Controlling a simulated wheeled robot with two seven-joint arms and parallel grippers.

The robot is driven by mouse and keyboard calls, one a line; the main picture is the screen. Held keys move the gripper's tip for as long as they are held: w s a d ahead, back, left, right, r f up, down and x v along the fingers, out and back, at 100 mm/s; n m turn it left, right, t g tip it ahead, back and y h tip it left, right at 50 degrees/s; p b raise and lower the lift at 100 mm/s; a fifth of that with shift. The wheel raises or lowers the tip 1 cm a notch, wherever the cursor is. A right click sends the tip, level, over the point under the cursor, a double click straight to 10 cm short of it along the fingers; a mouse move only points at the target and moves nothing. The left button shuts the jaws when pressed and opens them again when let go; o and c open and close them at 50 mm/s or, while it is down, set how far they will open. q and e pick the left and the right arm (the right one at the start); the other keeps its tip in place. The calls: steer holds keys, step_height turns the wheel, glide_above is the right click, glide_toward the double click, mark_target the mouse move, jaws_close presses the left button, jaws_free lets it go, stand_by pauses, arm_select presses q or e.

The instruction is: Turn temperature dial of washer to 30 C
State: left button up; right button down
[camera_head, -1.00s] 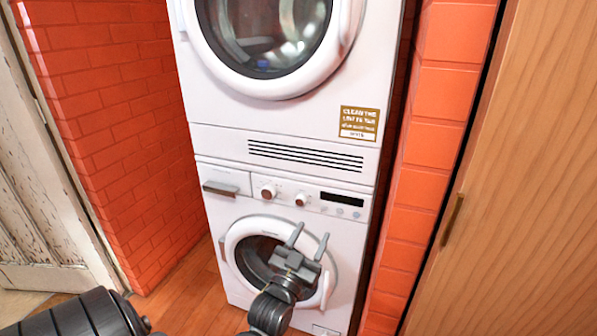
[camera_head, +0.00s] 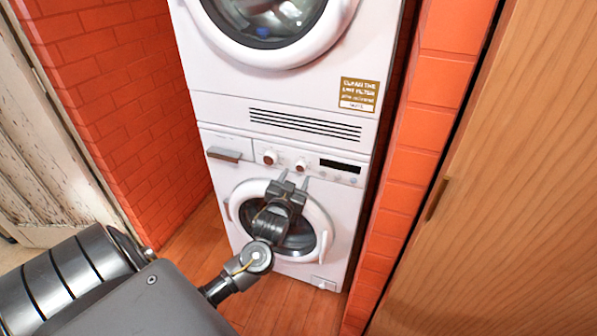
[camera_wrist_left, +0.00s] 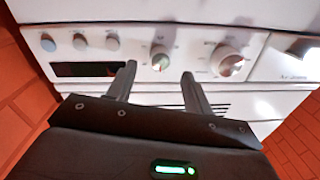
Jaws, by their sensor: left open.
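The washer (camera_head: 238,178) is the lower white machine, with two round dials on its panel. The larger dial (camera_head: 269,158) is left of the smaller dial (camera_head: 301,165). The wrist view shows the panel turned over, with the smaller dial (camera_wrist_left: 160,60) near the middle and the larger dial (camera_wrist_left: 228,62) to its right. The dial markings are too small to read. My left gripper (camera_head: 294,178) is open and empty. Its fingertips (camera_wrist_left: 159,71) point towards the smaller dial, which appears between them, with no clear contact. My right gripper is not in view.
A dryer (camera_head: 215,80) is stacked above the washer. The detergent drawer (camera_head: 225,148) is left of the dials, and a dark display (camera_head: 340,166) is to their right. Orange brick walls (camera_head: 130,100) flank the machines. A wooden door (camera_head: 500,200) stands at the right.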

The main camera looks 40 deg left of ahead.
mark_target(300, 168)
arm_select(q)
steer(key=x, duration=0.3)
steer(key=shift+w+a, duration=0.1)
steer(key=shift+w, duration=0.05)
steer(key=shift+w+a, duration=0.1)
steer(key=shift+w, duration=0.15)
steer(key=shift+c, duration=0.4)
steer(key=c, duration=0.9)
